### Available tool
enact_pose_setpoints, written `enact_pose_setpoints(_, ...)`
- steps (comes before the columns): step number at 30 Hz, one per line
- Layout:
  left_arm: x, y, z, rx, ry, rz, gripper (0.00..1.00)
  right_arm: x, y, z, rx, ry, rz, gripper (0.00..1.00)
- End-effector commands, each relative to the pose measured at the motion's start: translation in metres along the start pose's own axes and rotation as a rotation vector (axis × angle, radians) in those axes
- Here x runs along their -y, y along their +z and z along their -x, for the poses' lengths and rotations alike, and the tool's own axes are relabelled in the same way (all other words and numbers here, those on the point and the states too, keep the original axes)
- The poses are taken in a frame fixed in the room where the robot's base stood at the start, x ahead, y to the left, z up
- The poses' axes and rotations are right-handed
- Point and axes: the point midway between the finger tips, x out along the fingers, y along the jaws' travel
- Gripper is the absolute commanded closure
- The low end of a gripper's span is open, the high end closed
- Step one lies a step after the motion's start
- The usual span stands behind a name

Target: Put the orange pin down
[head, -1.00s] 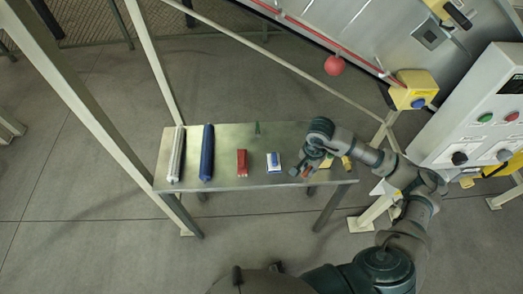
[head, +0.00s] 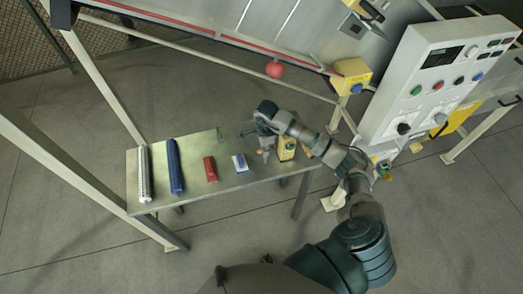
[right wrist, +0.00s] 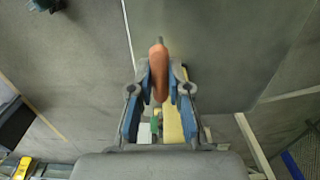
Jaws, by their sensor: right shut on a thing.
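My right gripper (right wrist: 158,88) is shut on the orange pin (right wrist: 158,72), which stands out between its fingers in the right wrist view. My left gripper is not in view.
A white roll (head: 145,175), a blue roll (head: 175,167) and a red item (head: 210,169) lie on the table's left and middle. A small green thing (head: 219,134) is at the back edge. A control panel (head: 440,75) stands right. A red ball (head: 275,69) hangs behind.

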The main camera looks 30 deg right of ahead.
Motion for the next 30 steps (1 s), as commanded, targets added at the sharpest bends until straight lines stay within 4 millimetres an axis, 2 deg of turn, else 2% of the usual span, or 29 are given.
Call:
enact_pose_setpoints(5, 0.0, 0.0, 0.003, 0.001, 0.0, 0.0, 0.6, 0.008, 0.009, -0.003, -0.002, 0.001, 0.002, 1.0)
enact_pose_setpoints(12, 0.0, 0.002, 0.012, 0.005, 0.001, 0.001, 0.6, 0.007, 0.01, -0.034, -0.002, 0.003, 0.001, 1.0)
enact_pose_setpoints(21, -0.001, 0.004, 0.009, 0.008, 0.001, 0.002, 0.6, 0.008, 0.008, -0.038, -0.001, -0.001, 0.002, 1.0)
enact_pose_setpoints(22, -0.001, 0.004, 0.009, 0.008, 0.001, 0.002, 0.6, 0.008, 0.008, -0.039, -0.001, -0.001, 0.002, 0.81)
enact_pose_setpoints(24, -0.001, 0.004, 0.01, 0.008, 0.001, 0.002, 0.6, 0.008, 0.008, -0.038, -0.001, 0.0, 0.002, 0.63)
enact_pose_setpoints(25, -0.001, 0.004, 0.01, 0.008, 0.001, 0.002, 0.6, 0.008, 0.008, -0.038, -0.001, 0.0, 0.002, 0.58)
enact_pose_setpoints(30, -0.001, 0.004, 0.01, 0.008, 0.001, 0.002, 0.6, 0.008, 0.008, -0.038, -0.001, 0.0, 0.002, 0.58)
